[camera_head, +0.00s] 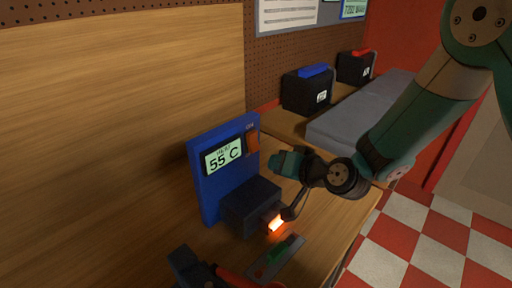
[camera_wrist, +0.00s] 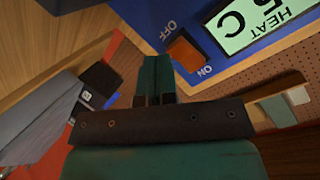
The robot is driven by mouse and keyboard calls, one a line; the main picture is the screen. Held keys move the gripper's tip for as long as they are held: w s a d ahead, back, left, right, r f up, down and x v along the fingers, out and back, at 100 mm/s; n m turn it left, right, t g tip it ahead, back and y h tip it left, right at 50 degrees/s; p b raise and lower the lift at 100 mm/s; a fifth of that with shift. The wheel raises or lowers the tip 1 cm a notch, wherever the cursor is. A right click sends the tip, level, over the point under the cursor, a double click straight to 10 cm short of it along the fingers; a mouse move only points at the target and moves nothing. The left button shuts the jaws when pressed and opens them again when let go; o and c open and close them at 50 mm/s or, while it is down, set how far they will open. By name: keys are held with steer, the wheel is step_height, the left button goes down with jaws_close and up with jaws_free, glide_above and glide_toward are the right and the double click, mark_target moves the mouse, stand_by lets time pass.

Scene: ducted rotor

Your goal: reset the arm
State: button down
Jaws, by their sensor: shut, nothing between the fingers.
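My arm reaches in from the upper right in the head view. My gripper (camera_head: 282,162) is shut and empty, in the air to the right of the blue panel, apart from it in the head view. In the wrist view the teal fingers (camera_wrist: 157,72) are together. The blue panel (camera_head: 208,191) stands upright on the wooden bench and its display (camera_head: 224,156) reads HEAT 55 C. An orange switch (camera_head: 252,142) sits beside the display; the switch (camera_wrist: 185,54) also shows in the wrist view, between the words OFF and ON.
Below my gripper, a dark box (camera_head: 250,203) has a glowing orange tip (camera_head: 276,224). A green piece (camera_head: 279,252) lies on a grey plate near the bench's front edge. Black cases with blue (camera_head: 306,92) and red (camera_head: 356,67) tops stand behind. A grey slab (camera_head: 350,124) lies at the back right.

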steer(key=shift+s+d+f, duration=0.2)
steer(key=shift+s+d, duration=0.1)
steer(key=shift+d, duration=0.05)
steer(key=shift+r, duration=0.1)
